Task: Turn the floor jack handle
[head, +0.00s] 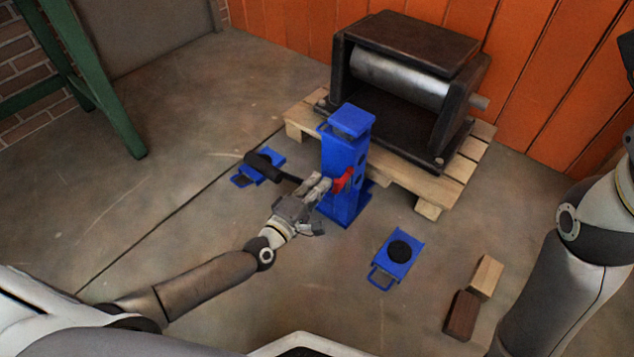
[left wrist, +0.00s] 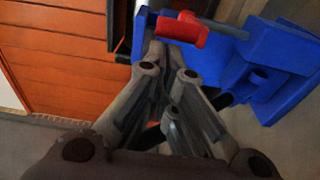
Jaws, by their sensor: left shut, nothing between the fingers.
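The blue floor jack (head: 343,155) stands upright on the concrete in front of the pallet. A red part (head: 343,180) sits on its side; in the left wrist view the red part (left wrist: 185,30) lies just beyond my fingers, beside the jack's blue body (left wrist: 270,60). A dark lever with a thick black grip (head: 262,165) reaches out to the left of the jack, its inner end hidden behind my gripper. My left gripper (head: 322,186) is shut and empty close to the red part; I cannot tell whether it touches. My right gripper is out of view.
A heavy roller machine (head: 405,85) rests on a wooden pallet (head: 455,185) behind the jack. Blue skates with black pads lie left (head: 270,158) and right (head: 398,252) of the jack. Wooden blocks (head: 486,276) lie at the right.

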